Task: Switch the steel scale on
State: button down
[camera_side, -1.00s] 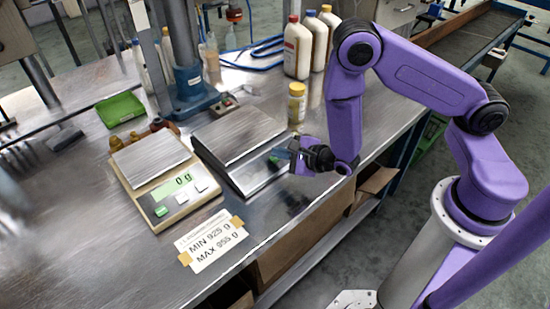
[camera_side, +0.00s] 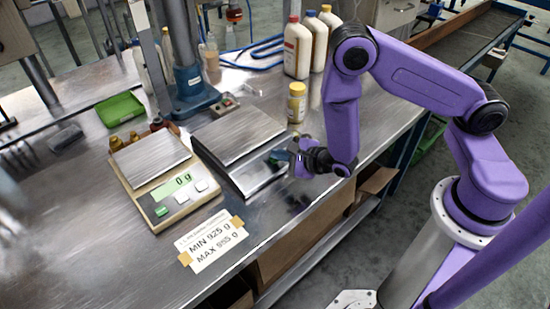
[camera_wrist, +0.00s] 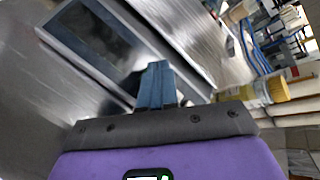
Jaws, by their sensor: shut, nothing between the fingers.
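The steel scale (camera_side: 236,134) stands in the middle of the bench, with a flat metal plate and a dark front panel. In the wrist view its dark, blank-looking display (camera_wrist: 98,36) shows at upper left. My gripper (camera_side: 282,156) is at the right end of its front panel, with the blue fingers pointing at the panel. In the wrist view the fingers (camera_wrist: 157,84) are shut together and empty. They hide the part of the panel behind them. I cannot tell whether they touch it.
A beige scale (camera_side: 152,160) reading 0 g stands to the left. A MIN/MAX label (camera_side: 210,244) is taped in front. A yellow-capped bottle (camera_side: 297,103) stands behind my gripper, and several white bottles (camera_side: 298,48) stand farther back. A green tray (camera_side: 120,109) lies at the left.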

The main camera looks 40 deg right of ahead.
jog(key=shift+w+f, duration=0.15)
jog(key=shift+f, duration=0.2)
dwell(0.7)
jog(key=shift+r, duration=0.1)
jog(key=shift+s+r, duration=0.3)
jog(key=shift+r, duration=0.35)
jog(key=shift+s+r, duration=0.3)
jog(key=shift+r, duration=0.5)
jog(key=shift+s+r, duration=0.25)
jog(key=shift+r, duration=0.55)
jog(key=shift+s+r, duration=0.3)
jog(key=shift+r, duration=0.5)
